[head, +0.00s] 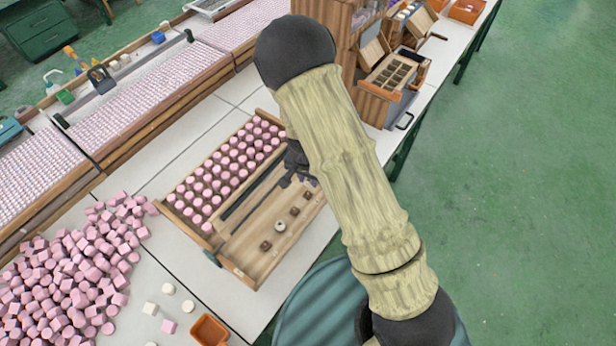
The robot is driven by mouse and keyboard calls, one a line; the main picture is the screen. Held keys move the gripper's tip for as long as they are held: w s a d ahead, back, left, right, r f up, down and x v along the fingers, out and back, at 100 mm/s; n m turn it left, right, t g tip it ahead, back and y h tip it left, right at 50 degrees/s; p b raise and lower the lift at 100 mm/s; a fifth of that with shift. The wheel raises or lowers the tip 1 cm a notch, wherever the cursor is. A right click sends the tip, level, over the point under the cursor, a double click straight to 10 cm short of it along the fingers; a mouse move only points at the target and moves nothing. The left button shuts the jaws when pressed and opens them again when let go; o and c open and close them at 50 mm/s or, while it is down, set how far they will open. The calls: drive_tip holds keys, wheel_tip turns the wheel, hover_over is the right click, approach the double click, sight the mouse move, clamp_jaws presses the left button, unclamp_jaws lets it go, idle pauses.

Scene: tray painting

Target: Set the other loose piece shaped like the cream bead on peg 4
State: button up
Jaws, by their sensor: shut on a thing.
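A wooden tray (240,272) lies on the white bench, with rows of pink pieces on its far-left side. Along its near-right strip stand small brown blocks, one at the near end (265,245) and two farther up (294,210). The cream bead (280,226), round with a dark centre, sits between them in the same row. I cannot read any peg numbers. My dark gripper (299,180) is over the far part of the tray, beyond the brown blocks. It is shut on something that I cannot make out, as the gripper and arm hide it.
Loose cream pieces (188,306) and a pink one (168,326) lie near an orange bin (209,331). A large pink heap (75,265) covers the left bench. A wooden cabinet (380,80) stands at the back. My arm covers the centre right.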

sight(308, 193)
drive_tip(key=shift+w+a+f+b, duration=0.1)
drive_tip(key=shift+f+b, duration=1.75)
drive_tip(key=shift+f, duration=0.85)
drive_tip(key=shift+f+b, duration=0.3)
drive_tip(key=shift+f, duration=0.2)
drive_tip(key=o, duration=1.5)
drive_tip(key=shift+r+p, duration=2.8)
drive_tip(key=shift+r, duration=0.25)
